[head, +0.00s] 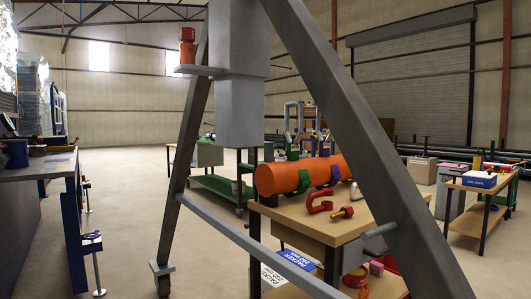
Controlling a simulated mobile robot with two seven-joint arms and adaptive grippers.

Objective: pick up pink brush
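I cannot make out a pink brush for certain. A small pink item (376,268) lies low, beneath the wooden-topped table with the orange pipe, next to red objects. It looks like a block, and its shape is too small to tell. Another pink patch (455,167) shows on a box at the right; I cannot tell what it is. Neither of my grippers is in the head view.
A large grey A-frame (350,125) stands close in front, with a crossbar (245,240) low down. Behind it, a wooden table (300,212) bears an orange pipe (280,178) and a red clamp (319,201). A workbench (35,173) stands left. Floor between is clear.

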